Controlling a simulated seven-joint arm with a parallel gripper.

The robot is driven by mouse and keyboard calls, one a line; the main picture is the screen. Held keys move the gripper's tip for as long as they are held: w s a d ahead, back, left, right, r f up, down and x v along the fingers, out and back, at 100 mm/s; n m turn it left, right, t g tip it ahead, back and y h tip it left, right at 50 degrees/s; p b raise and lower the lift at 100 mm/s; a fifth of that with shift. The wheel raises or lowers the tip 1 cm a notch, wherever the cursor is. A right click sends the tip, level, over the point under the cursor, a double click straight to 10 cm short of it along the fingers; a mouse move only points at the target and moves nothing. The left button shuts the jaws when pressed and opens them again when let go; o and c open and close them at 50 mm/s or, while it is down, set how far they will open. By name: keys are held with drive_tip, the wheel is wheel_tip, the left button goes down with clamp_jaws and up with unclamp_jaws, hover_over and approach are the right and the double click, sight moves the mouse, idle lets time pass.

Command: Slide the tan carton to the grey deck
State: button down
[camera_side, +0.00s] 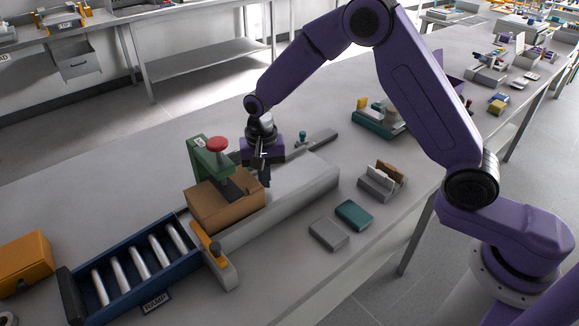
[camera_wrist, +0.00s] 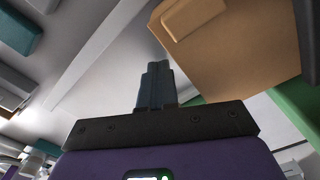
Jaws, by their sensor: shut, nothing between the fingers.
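The tan carton (camera_side: 218,212) sits at the left end of the long grey deck (camera_side: 306,184), with a green frame (camera_side: 208,158) topped by a red knob behind it. I cannot tell how far it rests on the deck. My gripper (camera_side: 264,176) points down at the carton's right end, above the deck, with its fingers together and empty. In the wrist view the shut fingers (camera_wrist: 157,82) show beside the carton (camera_wrist: 245,45); whether they touch it is unclear.
A blue roller ramp (camera_side: 190,262) lies left of the carton. An orange lever (camera_side: 212,247) on a grey block stands at the carton's front left. A teal box (camera_side: 353,214), a grey box (camera_side: 328,233) and a card holder (camera_side: 382,182) lie in front of the deck.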

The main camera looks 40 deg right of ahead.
wheel_tip(320, 180, up, 10)
drive_tip(key=shift+d, duration=0.15)
idle(0.7)
idle(2.0)
